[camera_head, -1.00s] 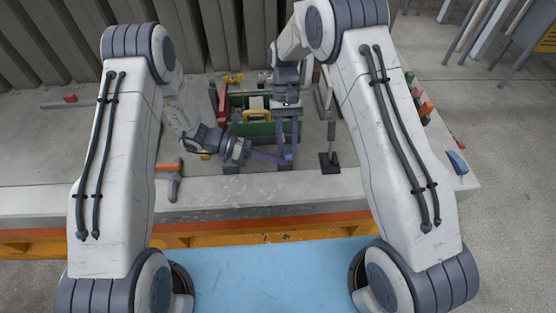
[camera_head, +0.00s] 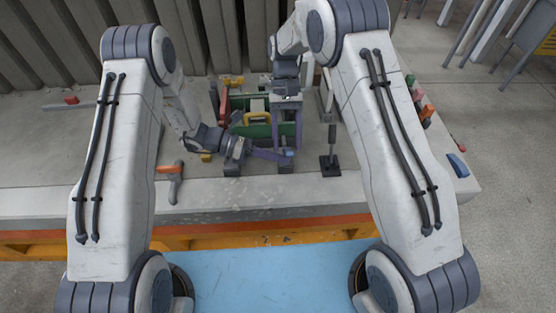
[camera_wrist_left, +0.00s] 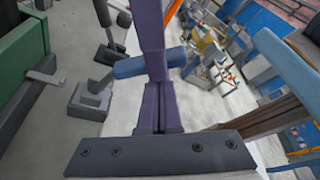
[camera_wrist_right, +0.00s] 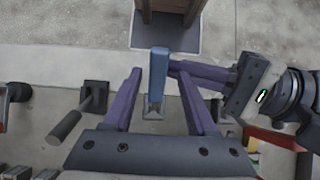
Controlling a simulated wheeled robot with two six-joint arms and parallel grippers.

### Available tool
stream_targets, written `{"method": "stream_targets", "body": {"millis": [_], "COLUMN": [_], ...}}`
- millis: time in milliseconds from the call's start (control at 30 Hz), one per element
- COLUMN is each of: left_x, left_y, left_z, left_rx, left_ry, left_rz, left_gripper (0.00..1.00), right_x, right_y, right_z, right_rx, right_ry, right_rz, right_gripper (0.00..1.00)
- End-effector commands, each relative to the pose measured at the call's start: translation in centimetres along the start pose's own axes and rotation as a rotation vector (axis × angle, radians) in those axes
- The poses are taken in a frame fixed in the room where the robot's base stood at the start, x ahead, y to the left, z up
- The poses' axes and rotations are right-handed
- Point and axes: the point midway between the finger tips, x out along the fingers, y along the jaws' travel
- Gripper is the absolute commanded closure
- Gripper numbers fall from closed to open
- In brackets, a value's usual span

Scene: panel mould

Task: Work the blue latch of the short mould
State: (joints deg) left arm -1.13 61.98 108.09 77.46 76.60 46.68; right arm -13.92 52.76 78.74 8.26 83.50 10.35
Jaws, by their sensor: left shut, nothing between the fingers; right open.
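The blue latch (camera_head: 289,152) stands at the front right of the short mould, whose green side panel (camera_head: 262,131) shows behind my left gripper. My left gripper (camera_head: 284,156) is shut and empty, with its purple fingertips beside the latch. In the left wrist view the blue latch (camera_wrist_left: 128,67) crosses behind the shut fingers; contact cannot be told. My right gripper (camera_head: 286,118) is open, pointing down above the latch. In the right wrist view the blue latch (camera_wrist_right: 159,75) shows upright between the spread fingers, with the left gripper's fingertips (camera_wrist_right: 175,68) at its right side.
A dark post on a square foot (camera_head: 331,160) stands right of the mould. An orange-handled tool (camera_head: 170,170) lies left at the front of the slab. Coloured pieces (camera_head: 424,108) line the slab's right edge, with another blue piece (camera_head: 457,162) at its corner.

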Motion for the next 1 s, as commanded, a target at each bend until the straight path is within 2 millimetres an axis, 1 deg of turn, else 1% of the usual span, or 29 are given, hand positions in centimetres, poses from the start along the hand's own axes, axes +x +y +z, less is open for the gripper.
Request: {"method": "stream_targets", "body": {"millis": [33,200,400,467,533,667,833,1000], "left_x": [0.1,0.1,0.1,0.1,0.1,0.1,0.1,0.1], "left_y": [0.0,-0.1,-0.1,-0.1,-0.1,-0.1,-0.1,-0.1], "left_z": [0.0,-0.2,-0.4,-0.4,-0.4,-0.4,-0.5,-0.5], "left_rx": [-0.001,-0.004,-0.007,-0.007,-0.007,-0.008,-0.008,-0.008], "left_ry": [0.001,0.004,0.005,0.005,0.006,0.006,0.007,0.007], "left_rz": [-0.001,-0.002,-0.002,-0.002,-0.002,-0.002,-0.002,-0.002], "left_gripper": [1.0,1.0,1.0,1.0,1.0,1.0,1.0,1.0], "right_x": [-1.1,-3.7,-5.4,-5.8,-6.1,-6.7,-6.8,-5.7], "right_y": [0.0,0.1,0.2,0.0,-0.3,-1.6,-3.5,-4.3], "right_z": [-0.1,-0.2,-0.1,0.2,0.9,3.5,8.7,14.0], "right_rx": [-0.001,0.0,0.0,-0.005,-0.019,-0.07,-0.173,-0.283], "right_ry": [0.008,0.013,0.016,0.022,0.037,0.094,0.202,0.313], "right_rz": [-0.001,0.0,0.002,0.004,0.008,0.024,0.051,0.074], "right_gripper": [0.4,0.4,0.4,0.4,0.4,0.4,0.4,0.4]}}
